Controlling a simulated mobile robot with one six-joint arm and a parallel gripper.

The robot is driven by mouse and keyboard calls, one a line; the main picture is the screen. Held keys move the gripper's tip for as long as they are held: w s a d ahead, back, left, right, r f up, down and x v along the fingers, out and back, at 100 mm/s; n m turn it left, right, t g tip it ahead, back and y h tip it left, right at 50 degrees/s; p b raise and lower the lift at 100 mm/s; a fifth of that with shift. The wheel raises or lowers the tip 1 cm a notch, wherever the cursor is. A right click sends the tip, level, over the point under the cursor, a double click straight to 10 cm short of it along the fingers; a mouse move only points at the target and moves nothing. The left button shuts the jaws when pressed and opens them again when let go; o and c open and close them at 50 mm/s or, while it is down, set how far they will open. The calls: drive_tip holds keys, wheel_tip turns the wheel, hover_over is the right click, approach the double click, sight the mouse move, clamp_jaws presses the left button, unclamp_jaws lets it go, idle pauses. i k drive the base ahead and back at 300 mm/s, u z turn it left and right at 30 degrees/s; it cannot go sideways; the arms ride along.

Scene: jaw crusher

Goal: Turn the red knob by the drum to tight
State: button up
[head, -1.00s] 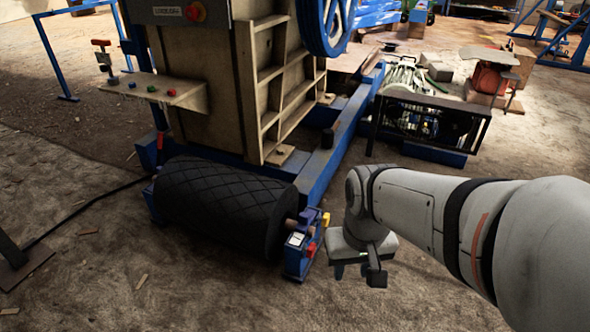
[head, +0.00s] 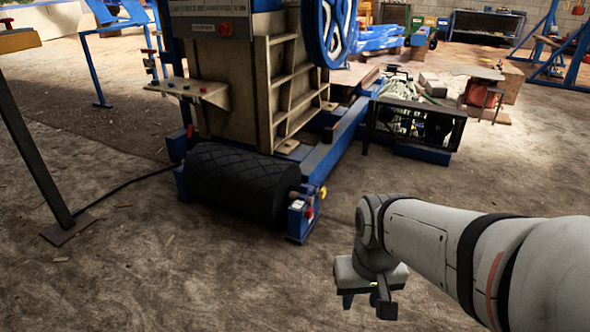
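The red knob (head: 309,212) is small and sits on the blue bracket (head: 298,222) at the right end of the black drum (head: 240,185). A yellow part shows just above the knob. The drum has a diamond-patterned surface and lies low in front of the crusher. My gripper (head: 366,303) hangs pointing down over bare floor, in front of and to the right of the knob in the picture. Its two fingers stand apart with nothing between them. It is clear of the bracket and the drum. Which way the knob is set is too small to tell.
The crusher's blue frame (head: 335,145) runs back behind the drum. A beige shelf (head: 185,90) with small buttons juts out at left. A dark post on a foot plate (head: 68,230) stands at left, with a black cable running to the machine. The floor in front is open.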

sight(310, 211)
drive_tip(key=z, duration=0.55)
drive_tip(key=i, duration=0.85)
drive_tip(key=z, duration=0.4)
drive_tip(key=i, duration=1)
drive_tip(key=u, duration=0.7)
drive_tip(key=k, duration=0.75)
drive_tip(key=u, duration=0.1)
drive_tip(key=i, duration=0.85)
drive_tip(key=z, duration=0.1)
